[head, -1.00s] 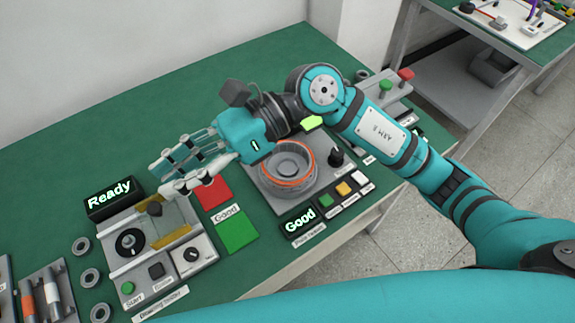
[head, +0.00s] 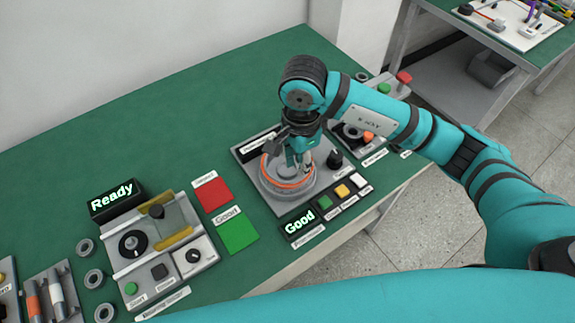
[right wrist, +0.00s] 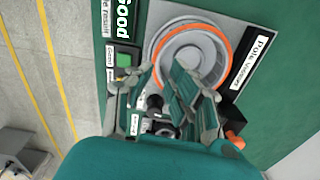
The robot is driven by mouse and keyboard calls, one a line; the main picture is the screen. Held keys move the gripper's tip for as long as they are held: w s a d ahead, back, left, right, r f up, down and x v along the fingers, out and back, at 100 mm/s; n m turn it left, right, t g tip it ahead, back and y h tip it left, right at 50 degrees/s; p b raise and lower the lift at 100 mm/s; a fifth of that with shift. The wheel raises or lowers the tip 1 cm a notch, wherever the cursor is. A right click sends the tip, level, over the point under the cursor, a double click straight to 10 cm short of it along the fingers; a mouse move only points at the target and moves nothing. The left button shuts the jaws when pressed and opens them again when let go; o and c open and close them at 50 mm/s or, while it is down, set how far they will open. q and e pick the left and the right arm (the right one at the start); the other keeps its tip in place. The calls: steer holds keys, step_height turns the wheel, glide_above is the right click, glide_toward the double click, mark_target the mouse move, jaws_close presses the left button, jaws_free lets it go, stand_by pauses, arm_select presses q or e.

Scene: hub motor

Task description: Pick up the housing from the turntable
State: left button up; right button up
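The housing (head: 274,183) is a grey round part with an orange ring, sitting on the turntable of the station at the table's right side. In the right wrist view the housing (right wrist: 190,50) shows from above, its ring mostly visible. I cannot tell whether a finger touches the housing. My left gripper is not in view.
A "Good" display (head: 299,221) and several buttons stand in front of the turntable. A black knob (head: 334,159) is close on the right. Red (head: 214,194) and green (head: 238,231) pads and a "Ready" station (head: 160,245) lie to the left. The back of the green table is clear.

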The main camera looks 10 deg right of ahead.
mark_target(299, 181)
step_height(299, 181, down, 3)
steer(key=shift+f, duration=0.2)
steer(key=shift+f+p, duration=0.55)
steer(key=shift+p, duration=0.05)
step_height(299, 181, down, 4)
steer(key=shift+s+d+r+p, duration=0.1)
steer(key=shift+r+p, duration=0.1)
steer(key=shift+p, duration=0.5)
steer(key=shift+f, duration=0.35)
steer(key=shift+c, duration=0.4)
jaws_close()
